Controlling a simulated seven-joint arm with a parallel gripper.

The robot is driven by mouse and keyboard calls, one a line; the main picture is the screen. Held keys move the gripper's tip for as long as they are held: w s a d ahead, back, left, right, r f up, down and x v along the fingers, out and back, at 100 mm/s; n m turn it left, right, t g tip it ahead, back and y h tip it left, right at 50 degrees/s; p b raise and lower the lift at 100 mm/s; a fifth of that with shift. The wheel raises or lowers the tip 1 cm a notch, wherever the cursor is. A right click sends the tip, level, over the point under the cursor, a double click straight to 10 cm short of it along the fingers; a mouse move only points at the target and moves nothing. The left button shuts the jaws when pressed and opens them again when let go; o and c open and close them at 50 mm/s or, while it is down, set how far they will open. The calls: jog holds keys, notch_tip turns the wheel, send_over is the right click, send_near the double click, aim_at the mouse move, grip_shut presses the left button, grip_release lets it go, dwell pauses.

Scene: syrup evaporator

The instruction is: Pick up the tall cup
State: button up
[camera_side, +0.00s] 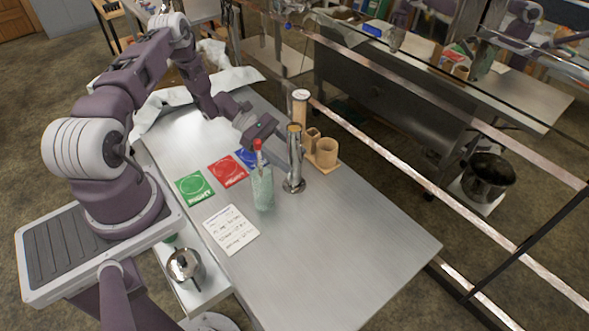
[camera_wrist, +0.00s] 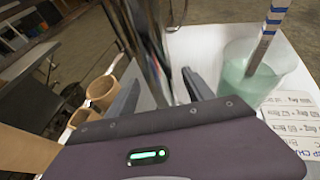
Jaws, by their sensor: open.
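The tall cup is a shiny metal cylinder (camera_side: 295,160) standing upright on a round foot near the middle of the table. In the wrist view the metal cup (camera_wrist: 146,42) shows just ahead and between the finger directions. My gripper (camera_side: 280,149) is open and level, close beside the cup's upper part. Its two dark fingers (camera_wrist: 160,82) are spread with the cup between or just beyond them; I cannot tell whether they touch it.
A pale green clear container (camera_side: 262,188) with a red-topped stick stands close to the cup, front left. Wooden cups (camera_side: 327,152) on a small board and a tall pale cylinder (camera_side: 300,106) stand behind it. Coloured cards (camera_side: 195,187) and a written sheet (camera_side: 231,230) lie left. The table's front right is clear.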

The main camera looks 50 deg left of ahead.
jog(key=x, duration=0.5)
jog(key=shift+r, duration=0.15)
grip_shut()
